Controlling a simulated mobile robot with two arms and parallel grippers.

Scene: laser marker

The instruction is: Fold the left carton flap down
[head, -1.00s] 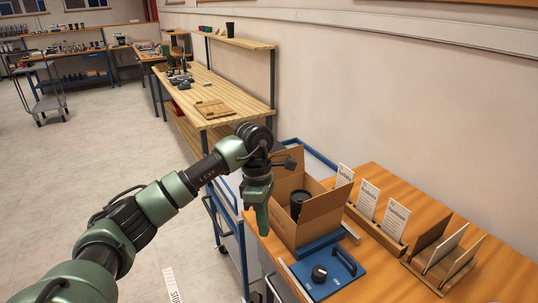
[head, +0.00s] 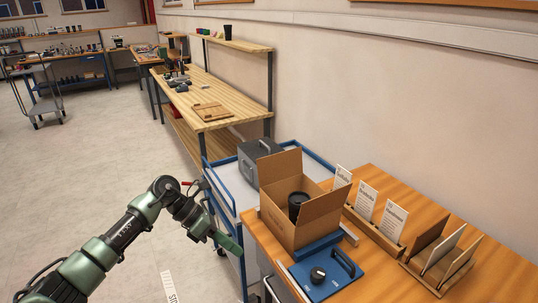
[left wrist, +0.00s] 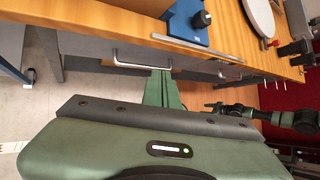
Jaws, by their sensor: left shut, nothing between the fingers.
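An open brown cardboard carton (head: 282,228) stands on the orange-brown worktop, with a black lidded cup (head: 297,205) inside. One carton flap (head: 280,167) stands up at its far side. A brown panel (head: 322,212) shows at its right front side. I cannot clearly make out the left flap. My left gripper (head: 230,243) is shut and empty, left of the carton and apart from it, beside the worktop's edge. In the left wrist view its green fingers (left wrist: 161,88) point toward the worktop's edge. My right arm seems to show at that view's right; its gripper (left wrist: 222,108) is too small to read.
A blue plate with a black knob (head: 318,274) lies in front of the carton. Card holders (head: 376,232) stand to its right. A blue-railed cart (head: 226,178) bearing a grey case (head: 262,150) is behind.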

